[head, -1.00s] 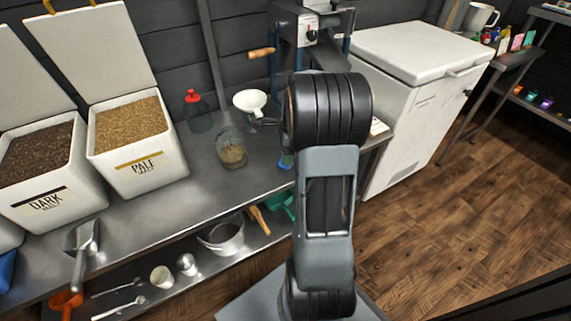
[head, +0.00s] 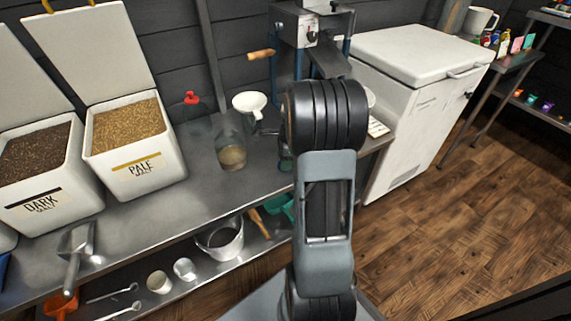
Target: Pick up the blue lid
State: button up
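I cannot make out a blue lid clearly in the head view. A small dark blue-green patch (head: 286,162) shows at the left edge of my arm, near the counter's front edge, and the arm hides most of it. My gripper is not visible; my own arm links fill the middle of the picture and block what lies behind them. A clear glass jar (head: 232,157) with a tan layer at its bottom stands on the steel counter (head: 195,205), left of the arm.
A white funnel (head: 249,103) and a mill (head: 311,35) stand behind the jar. A red cap (head: 191,98) is near the wall. Pale (head: 140,170) and dark malt bins (head: 50,203) stand left, a scoop (head: 76,250) in front. A white chest freezer (head: 415,110) is right; wooden floor is open.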

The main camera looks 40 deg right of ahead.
jog(key=shift+s+a+f, duration=0.1)
jog(key=shift+f, duration=0.15)
jog(key=c, duration=0.5)
jog(key=shift+o, duration=0.2)
jog(key=shift+r, duration=0.1)
